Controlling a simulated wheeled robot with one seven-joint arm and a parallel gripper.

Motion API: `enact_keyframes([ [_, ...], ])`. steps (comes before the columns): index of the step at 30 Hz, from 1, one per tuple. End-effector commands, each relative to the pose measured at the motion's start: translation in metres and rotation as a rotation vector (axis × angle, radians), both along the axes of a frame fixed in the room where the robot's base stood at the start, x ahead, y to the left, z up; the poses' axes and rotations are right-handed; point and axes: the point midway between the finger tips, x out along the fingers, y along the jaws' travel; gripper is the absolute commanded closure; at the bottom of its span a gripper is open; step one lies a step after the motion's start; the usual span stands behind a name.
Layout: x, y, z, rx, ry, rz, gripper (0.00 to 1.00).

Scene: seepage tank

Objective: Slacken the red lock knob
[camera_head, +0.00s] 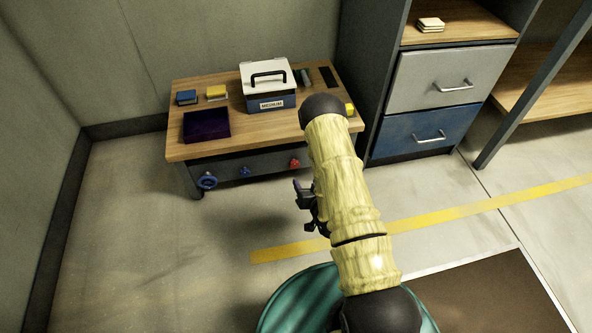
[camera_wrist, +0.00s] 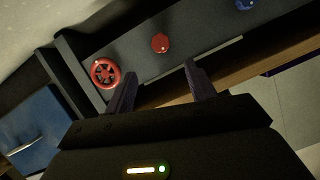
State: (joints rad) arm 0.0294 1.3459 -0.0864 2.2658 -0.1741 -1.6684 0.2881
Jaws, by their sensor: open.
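The red lock knob (camera_head: 295,162) is on the front panel of the wooden-topped bench in the head view. It shows as a small round red knob (camera_wrist: 160,43) in the wrist view, ahead of the fingertips and roughly between them. My gripper (camera_wrist: 161,72) is open with nothing between its fingers, apart from the knob. In the head view my gripper (camera_head: 301,194) shows partly beside my arm, in front of the bench. A red handwheel (camera_wrist: 106,73) sits left of the knob in the wrist view; my arm hides it in the head view.
The panel also carries a blue knob (camera_head: 245,171) and a blue handwheel (camera_head: 206,181). A box labelled MEDIUM (camera_head: 269,91) and a dark purple tray (camera_head: 206,124) stand on the bench. A drawer cabinet (camera_head: 431,107) stands at right. The floor left of my arm is clear.

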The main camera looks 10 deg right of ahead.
Motion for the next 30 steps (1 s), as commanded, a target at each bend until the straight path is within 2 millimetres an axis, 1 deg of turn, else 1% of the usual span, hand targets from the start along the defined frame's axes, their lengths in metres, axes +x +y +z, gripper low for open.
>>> enact_keyframes([
  [1, 0.01, 0.002, -0.007, -0.001, -0.006, 0.002, 0.45],
  [3, 0.021, 0.003, -0.012, -0.001, -0.006, 0.003, 0.45],
  [18, 0.098, 0.012, -0.042, 0.0, -0.004, 0.004, 0.45],
  [21, 0.108, 0.013, -0.046, 0.0, -0.003, 0.004, 0.45],
  [24, 0.114, 0.014, -0.047, 0.0, -0.002, 0.003, 0.45],
  [30, 0.116, 0.014, -0.046, 0.0, 0.0, 0.002, 0.45],
])
